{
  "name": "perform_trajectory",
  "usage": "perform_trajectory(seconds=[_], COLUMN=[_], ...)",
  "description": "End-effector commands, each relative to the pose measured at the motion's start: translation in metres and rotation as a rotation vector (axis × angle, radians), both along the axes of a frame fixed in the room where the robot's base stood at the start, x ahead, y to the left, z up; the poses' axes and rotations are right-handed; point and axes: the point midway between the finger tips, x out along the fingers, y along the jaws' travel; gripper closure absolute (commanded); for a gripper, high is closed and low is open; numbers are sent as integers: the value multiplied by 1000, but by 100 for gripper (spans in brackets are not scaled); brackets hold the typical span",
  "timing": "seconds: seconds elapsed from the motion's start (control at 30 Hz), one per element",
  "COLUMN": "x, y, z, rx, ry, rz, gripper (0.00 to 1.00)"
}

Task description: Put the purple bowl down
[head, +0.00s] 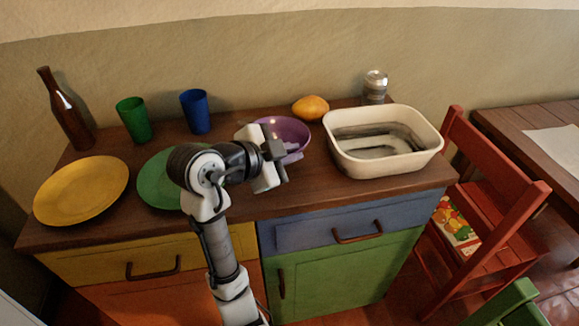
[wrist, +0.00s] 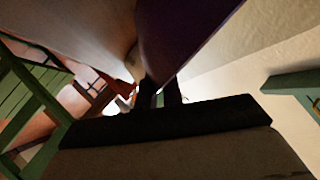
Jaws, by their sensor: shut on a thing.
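The purple bowl (head: 289,130) is at the middle of the wooden counter in the head view, partly hidden behind my gripper. My gripper (head: 285,164) is at the bowl's near side and is shut on its rim. In the wrist view the purple bowl (wrist: 180,35) fills the upper middle as a dark purple shape, and my gripper's dark fingers (wrist: 160,93) meet its lower edge. The bowl looks at or just above the counter top; I cannot tell whether it touches.
A green plate (head: 158,190) lies left under my arm, a yellow plate (head: 82,190) farther left. Green (head: 134,120) and blue (head: 195,112) cups and a brown bottle (head: 66,115) stand behind.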

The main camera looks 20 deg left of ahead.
Motion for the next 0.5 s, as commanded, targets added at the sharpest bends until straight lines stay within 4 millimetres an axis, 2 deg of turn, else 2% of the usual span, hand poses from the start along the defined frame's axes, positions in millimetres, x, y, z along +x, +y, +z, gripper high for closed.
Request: perform_trajectory(seconds=[0.3, 0.5], x=[0, 0], y=[0, 0], z=[-35, -40], rx=[-2, 1], ry=[0, -3], rz=[0, 0], gripper=[100, 100])
